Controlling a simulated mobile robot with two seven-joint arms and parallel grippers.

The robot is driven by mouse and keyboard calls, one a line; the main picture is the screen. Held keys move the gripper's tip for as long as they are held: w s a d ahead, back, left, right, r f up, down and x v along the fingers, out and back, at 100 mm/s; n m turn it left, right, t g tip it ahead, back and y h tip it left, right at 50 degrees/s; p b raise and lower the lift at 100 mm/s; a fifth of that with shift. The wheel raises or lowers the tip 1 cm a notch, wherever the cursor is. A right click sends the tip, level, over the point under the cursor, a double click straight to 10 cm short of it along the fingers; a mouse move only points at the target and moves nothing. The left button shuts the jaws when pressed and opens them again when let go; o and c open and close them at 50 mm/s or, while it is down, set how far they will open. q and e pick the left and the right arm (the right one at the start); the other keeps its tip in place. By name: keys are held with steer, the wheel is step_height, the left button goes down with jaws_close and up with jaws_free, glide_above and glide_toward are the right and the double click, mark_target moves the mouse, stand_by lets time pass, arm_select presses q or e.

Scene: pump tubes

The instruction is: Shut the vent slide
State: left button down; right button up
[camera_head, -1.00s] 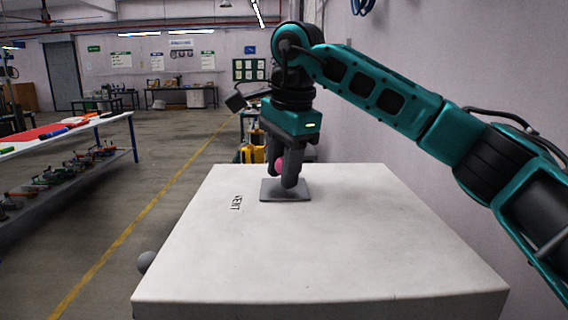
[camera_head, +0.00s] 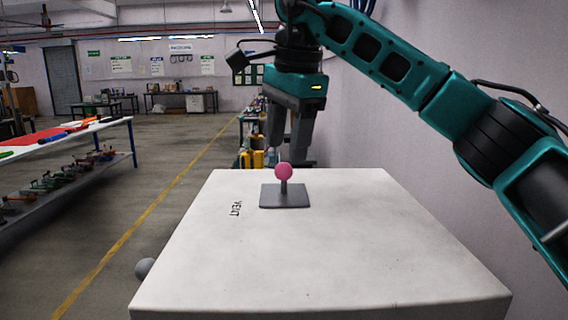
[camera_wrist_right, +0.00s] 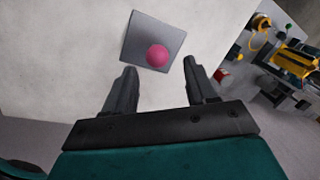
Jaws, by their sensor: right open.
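The vent slide is a grey square plate (camera_head: 285,198) with a short stem and a pink ball knob (camera_head: 283,172), on the far part of a white box top (camera_head: 320,255). The word VENT (camera_head: 236,208) is printed to the left of the plate. My right gripper (camera_head: 287,155) is open and empty, above and behind the knob, apart from it. In the right wrist view the plate (camera_wrist_right: 143,35) and knob (camera_wrist_right: 157,56) lie beyond the open fingers (camera_wrist_right: 165,82). Any opening under the plate is hidden. My left gripper is not in view.
A grey ball (camera_head: 145,268) sticks out at the box's left side. A pale wall (camera_head: 440,60) stands close on the right. A workbench (camera_head: 65,135) with tools is at the left. The box top around the plate is clear.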

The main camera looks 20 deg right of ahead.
step_height(320, 180, up, 7)
steer(key=s, duration=0.1)
steer(key=shift+s+d, duration=0.15)
steer(key=shift+d, duration=0.05)
steer(key=shift+f, duration=0.1)
